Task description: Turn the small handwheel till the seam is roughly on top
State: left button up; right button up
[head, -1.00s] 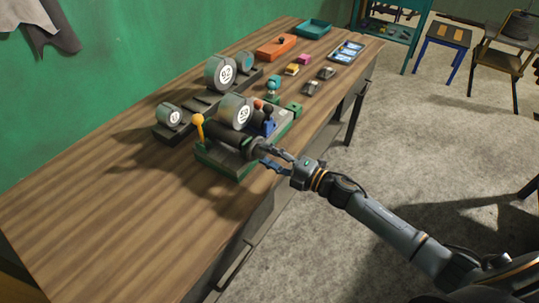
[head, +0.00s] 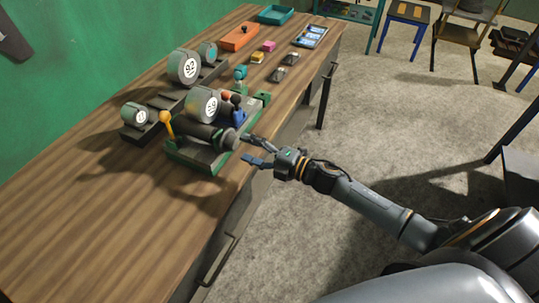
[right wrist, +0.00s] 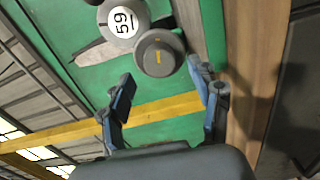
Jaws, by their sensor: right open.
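The small handwheel (head: 230,139) is a grey round knob at the near end of a dark horizontal shaft on a green-based machine (head: 197,160). In the right wrist view the handwheel (right wrist: 160,52) shows its face, with a short yellow mark near the middle, running roughly up and down in that picture. Whether this mark is the seam I cannot tell. My right gripper (head: 248,149) is open and empty, just right of the handwheel and apart from it. Its two blue-grey fingers (right wrist: 160,90) are spread below the handwheel in the wrist view. My left gripper is not in view.
A grey drum marked 59 (head: 204,104) sits above the shaft; it also shows in the wrist view (right wrist: 124,20). A yellow-knobbed lever (head: 166,124) stands left, a blue lever (head: 237,111) behind. Small blocks and trays lie farther back. The wooden bench's (head: 90,220) near left is clear.

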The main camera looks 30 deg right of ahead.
jog(key=v, duration=0.9)
jog(key=shift+s+d, duration=0.2)
jog(key=s+d+f+m+g+h, duration=0.1)
jog(key=s+d+f+m+h, duration=0.3)
jog(key=f, duration=0.6)
jog(key=s+d+f+m+g+h, duration=0.1)
jog(key=d+f+m+h, duration=0.1)
jog(key=f+m, duration=0.5)
jog(key=s+d+f+m+g+h, duration=0.1)
jog(key=s+d+f+m+h, duration=0.2)
jog(key=f, duration=0.9)
jog(key=s+a+f+m+g+h, duration=0.2)
jog(key=s+a+f+m+g, duration=0.15)
jog(key=s+f, duration=0.95)
jog(key=s+a+f+m+g, duration=0.2)
jog(key=s+a+f+g, duration=0.1)
jog(key=s, duration=0.6)
jog(key=s+a+f+m+g, duration=0.3)
jog(key=s+a+f, duration=0.1)
jog(key=s, duration=0.6)
jog(key=shift+s+a+f+g, duration=0.15)
jog(key=shift+s+f+g, duration=0.2)
jog(key=shift+f, duration=0.25)
jog(key=shift+w, duration=0.1)
